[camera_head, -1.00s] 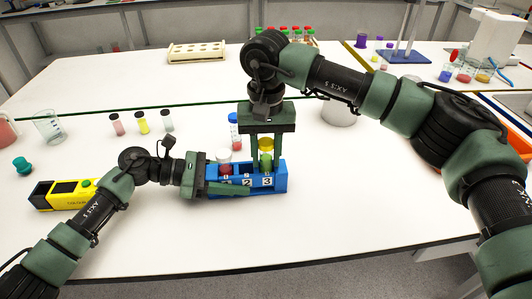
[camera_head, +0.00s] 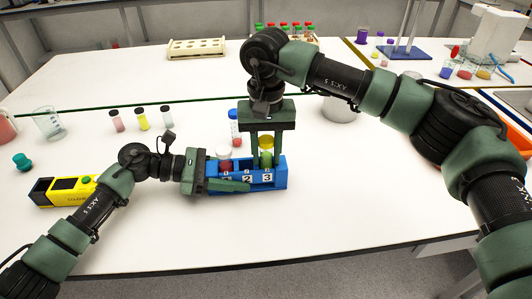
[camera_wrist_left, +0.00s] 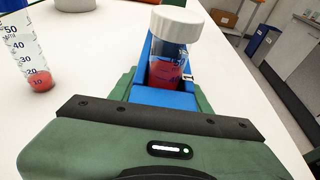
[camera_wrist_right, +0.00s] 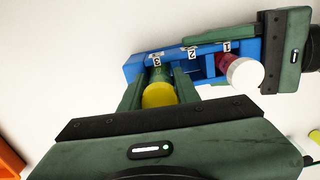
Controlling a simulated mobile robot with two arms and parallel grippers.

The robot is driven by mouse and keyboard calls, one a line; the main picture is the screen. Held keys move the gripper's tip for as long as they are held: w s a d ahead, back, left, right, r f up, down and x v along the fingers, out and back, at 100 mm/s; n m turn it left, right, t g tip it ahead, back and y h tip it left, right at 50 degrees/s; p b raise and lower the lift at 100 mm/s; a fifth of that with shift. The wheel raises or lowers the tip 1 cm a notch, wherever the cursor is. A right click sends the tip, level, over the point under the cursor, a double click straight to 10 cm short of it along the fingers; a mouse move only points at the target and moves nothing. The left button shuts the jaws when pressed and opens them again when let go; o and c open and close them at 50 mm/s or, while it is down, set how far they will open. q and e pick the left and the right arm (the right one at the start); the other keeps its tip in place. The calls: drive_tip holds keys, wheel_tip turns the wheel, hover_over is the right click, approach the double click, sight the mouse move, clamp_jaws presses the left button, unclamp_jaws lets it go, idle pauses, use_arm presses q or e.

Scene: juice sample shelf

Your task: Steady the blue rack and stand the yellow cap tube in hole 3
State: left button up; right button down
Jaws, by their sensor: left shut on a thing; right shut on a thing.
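The blue rack (camera_head: 281,176) stands on the white table with numbers 1, 2 and 3 on its front. My left gripper (camera_head: 222,178) is shut on its left end, one finger along the front. The rack also shows in the left wrist view (camera_wrist_left: 160,97). A white cap tube with red liquid (camera_wrist_left: 167,65) stands at the hole 1 end. My right gripper (camera_wrist_right: 160,88) points down over hole 3, shut on the yellow cap tube (camera_wrist_right: 159,96). This tube's green lower part (camera_head: 266,159) is at hole 3; its bottom is hidden by the rack.
A graduated tube with red liquid (camera_head: 235,128) stands just behind the rack. Several small vials (camera_head: 142,119) stand behind my left arm. The table in front of the rack is clear.

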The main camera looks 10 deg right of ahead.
sight(266, 140)
drive_tip(key=shift+r, duration=2.35)
drive_tip(key=c, duration=0.9)
unclamp_jaws()
drive_tip(key=shift+c, duration=0.2)
wheel_tip(266, 140, up, 12)
